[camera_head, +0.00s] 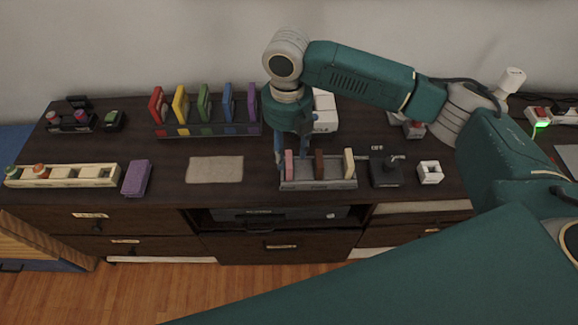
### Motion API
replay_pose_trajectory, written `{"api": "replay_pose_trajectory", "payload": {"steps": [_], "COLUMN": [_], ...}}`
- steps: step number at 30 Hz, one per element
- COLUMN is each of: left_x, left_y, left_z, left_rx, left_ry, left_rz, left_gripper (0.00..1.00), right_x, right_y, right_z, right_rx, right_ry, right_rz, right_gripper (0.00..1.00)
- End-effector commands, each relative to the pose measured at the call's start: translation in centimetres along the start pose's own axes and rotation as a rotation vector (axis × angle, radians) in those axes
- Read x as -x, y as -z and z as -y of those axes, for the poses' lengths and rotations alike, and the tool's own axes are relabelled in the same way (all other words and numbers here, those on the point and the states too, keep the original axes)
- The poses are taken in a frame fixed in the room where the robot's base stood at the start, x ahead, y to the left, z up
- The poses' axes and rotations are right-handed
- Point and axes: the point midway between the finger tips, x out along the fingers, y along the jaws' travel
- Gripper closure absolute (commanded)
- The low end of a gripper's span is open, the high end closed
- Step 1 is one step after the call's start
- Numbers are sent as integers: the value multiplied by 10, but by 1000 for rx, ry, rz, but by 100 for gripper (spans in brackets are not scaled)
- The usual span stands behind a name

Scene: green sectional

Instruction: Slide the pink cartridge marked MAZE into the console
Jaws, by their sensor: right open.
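The pink cartridge (289,164) stands upright in the left slot of a grey rack (320,185) on the dark wooden cabinet. Its marking is too small to read. A brown cartridge (320,164) and a cream cartridge (349,163) stand in the same rack. My right gripper (292,156) points down just above the pink cartridge, its open fingers to either side; I cannot tell whether they touch it. A white device (325,112), possibly the console, stands behind the gripper and is partly hidden by it. My left gripper is not in view.
A rack of coloured cartridges (205,128) stands left of the gripper. A beige mat (215,169) lies bare on the cabinet top. A joystick (388,172) and a white square block (430,172) stand right of the grey rack. A purple box (137,178) lies further left.

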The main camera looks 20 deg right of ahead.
Motion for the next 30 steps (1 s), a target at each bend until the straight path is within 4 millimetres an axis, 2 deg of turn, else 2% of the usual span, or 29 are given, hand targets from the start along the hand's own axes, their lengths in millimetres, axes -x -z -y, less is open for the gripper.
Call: {"api": "replay_pose_trajectory", "payload": {"steps": [5, 12, 16, 22, 28, 29, 30], "left_x": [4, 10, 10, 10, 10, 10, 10], "left_y": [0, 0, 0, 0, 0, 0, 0], "left_z": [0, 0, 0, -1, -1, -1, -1], "left_rx": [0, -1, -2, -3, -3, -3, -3], "left_ry": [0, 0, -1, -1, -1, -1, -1], "left_rz": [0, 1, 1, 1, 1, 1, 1], "left_gripper": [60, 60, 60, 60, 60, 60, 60], "right_x": [-13, -48, -55, -56, -56, -56, -56], "right_y": [-2, -5, -6, -6, -6, -6, -6], "right_z": [-1, -2, -2, -3, -3, -3, -3], "right_rx": [0, 0, 1, 1, 1, 1, 1], "right_ry": [0, 1, -1, -1, -1, -1, -1], "right_rz": [0, 0, 3, 3, 3, 3, 3], "right_gripper": [55, 55, 55, 55, 95, 100, 100]}}
